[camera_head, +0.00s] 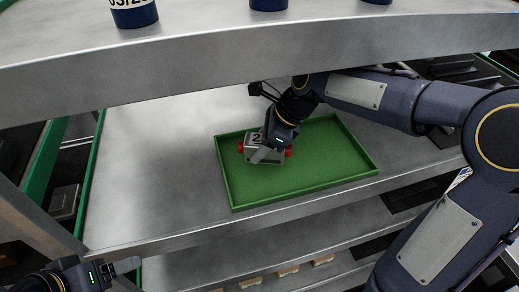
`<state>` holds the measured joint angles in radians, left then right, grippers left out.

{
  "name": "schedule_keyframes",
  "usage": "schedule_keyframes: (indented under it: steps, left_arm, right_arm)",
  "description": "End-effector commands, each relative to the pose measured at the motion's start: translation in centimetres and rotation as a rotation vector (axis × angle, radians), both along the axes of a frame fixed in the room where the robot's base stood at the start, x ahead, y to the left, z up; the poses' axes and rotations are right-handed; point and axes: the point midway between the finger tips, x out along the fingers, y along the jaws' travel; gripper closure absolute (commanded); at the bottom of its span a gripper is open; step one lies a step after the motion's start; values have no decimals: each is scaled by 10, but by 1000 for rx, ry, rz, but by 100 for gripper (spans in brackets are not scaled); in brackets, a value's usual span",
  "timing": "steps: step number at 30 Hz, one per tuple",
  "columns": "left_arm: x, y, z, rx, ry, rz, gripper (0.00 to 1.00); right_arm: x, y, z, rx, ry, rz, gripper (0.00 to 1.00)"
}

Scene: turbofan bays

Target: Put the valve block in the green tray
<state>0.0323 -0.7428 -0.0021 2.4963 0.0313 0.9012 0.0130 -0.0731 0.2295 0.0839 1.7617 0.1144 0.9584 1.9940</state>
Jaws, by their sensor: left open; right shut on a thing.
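The valve block (262,154) is a grey block with red ends and a dark number on its top. It is within the outline of the green tray (335,180), in its left part. I cannot tell whether it touches the tray floor. My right gripper (265,150) reaches down from the upper right and is shut on the valve block, hiding part of it. The green tray lies on the grey metal shelf. My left gripper (130,272) is open and empty at the lower left, in front of the shelf and well apart from the tray.
An upper metal shelf (240,65) with blue cylinders (133,13) overhangs the tray's shelf. The grey shelf (155,170) is bare left of the tray. Another grey block (63,200) stands at the far left. A lower shelf (215,270) holds several small tan pieces.

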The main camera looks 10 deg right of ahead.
Motion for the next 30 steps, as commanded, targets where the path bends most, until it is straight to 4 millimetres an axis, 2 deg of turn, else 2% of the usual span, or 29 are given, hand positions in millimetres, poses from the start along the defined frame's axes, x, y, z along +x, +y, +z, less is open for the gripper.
schedule_keyframes:
  steps: [2,10,22,23,27,30]
  left_arm:
    - [0,0,2,0,0,0,24]
    - [0,0,10,0,0,0,24]
    - [0,0,7,0,0,0,24]
    - [0,0,7,0,0,0,24]
    - [0,0,8,0,0,0,24]
    - [0,0,8,0,0,0,24]
  right_arm:
    - [1,3,0,0,-2,0,95]
    - [1,2,-32,0,0,-2,95]
    - [2,2,-38,0,-2,0,95]
    - [1,2,-39,0,-1,0,52]
    - [1,2,-38,0,-1,0,33]
    - [1,2,-38,0,-1,0,31]
